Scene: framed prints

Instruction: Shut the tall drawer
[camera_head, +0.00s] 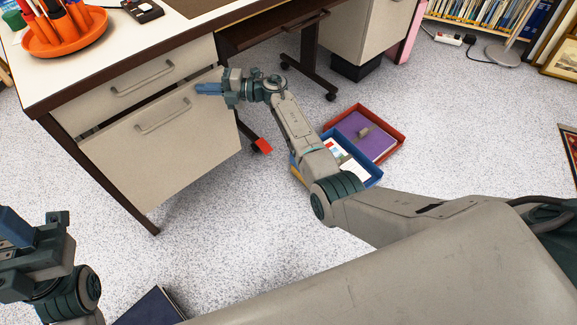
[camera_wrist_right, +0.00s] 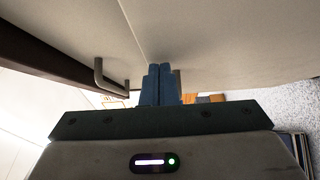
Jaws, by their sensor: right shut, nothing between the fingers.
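The tall drawer (camera_head: 165,165) is the lower, deeper pale front in the desk's left pedestal. It stands slightly out from the frame, with a dark gap along its top left edge. Its metal handle (camera_head: 163,115) sits near the top. My right gripper (camera_head: 200,88) is at the drawer's upper right corner, its blue fingers together and empty. In the right wrist view the fingers (camera_wrist_right: 160,84) lie close against pale panels; I cannot tell whether they touch. My left gripper (camera_head: 15,228) is at the lower left, away from the drawer, partly cut off.
A shallower drawer (camera_head: 135,80) with its own handle is above. An orange pen tray (camera_head: 68,35) stands on the desktop. Red (camera_head: 395,148) and blue (camera_head: 372,178) trays lie on the floor, close to my right arm.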

